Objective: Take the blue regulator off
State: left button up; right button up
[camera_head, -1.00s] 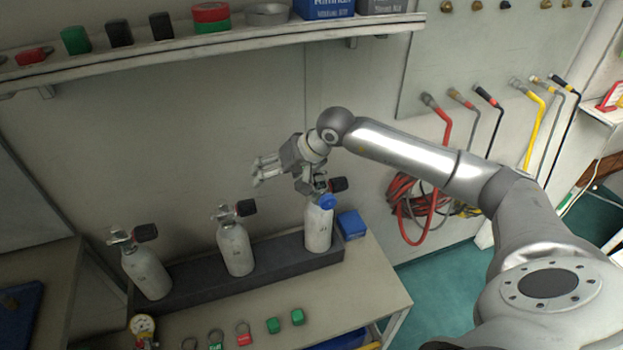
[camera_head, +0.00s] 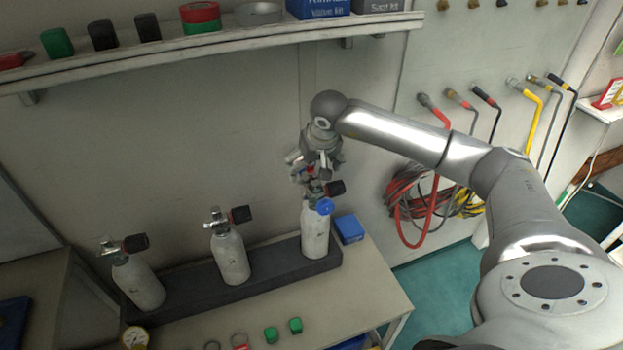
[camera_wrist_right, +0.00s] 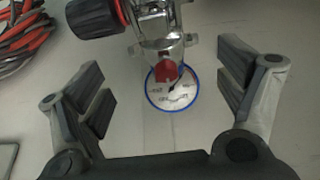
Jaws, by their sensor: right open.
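The blue regulator shows as a blue round part (camera_head: 324,207) at the neck of the rightmost white tank (camera_head: 315,235). In the right wrist view it is a white dial with a blue rim (camera_wrist_right: 185,98), below a metal valve (camera_wrist_right: 158,25) and partly covered by a red part (camera_wrist_right: 167,72). My right gripper (camera_head: 312,176) is just above this tank's valve and points down. In the right wrist view its fingers (camera_wrist_right: 168,78) are wide open on either side of the valve and dial, with nothing held. My left gripper is out of view.
Two more white tanks (camera_head: 230,258) (camera_head: 139,284) with black knobs stand in the dark rack (camera_head: 185,287). Coiled hoses (camera_head: 420,200) hang on the wall at right. A shelf (camera_head: 230,40) runs above.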

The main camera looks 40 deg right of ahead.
aim_at(310, 166)
jog(key=w+f, duration=0.1)
jog(key=w+f+p, duration=0.1)
jog(key=f, duration=0.1)
jog(key=shift+a, duration=0.1)
jog(key=shift+w+f, duration=0.1)
jog(key=shift+f, duration=0.3)
jog(key=shift+r, duration=0.1)
jog(key=c, duration=1.5)
jog(key=shift+c, duration=0.5)
jog(key=shift+r, duration=0.15)
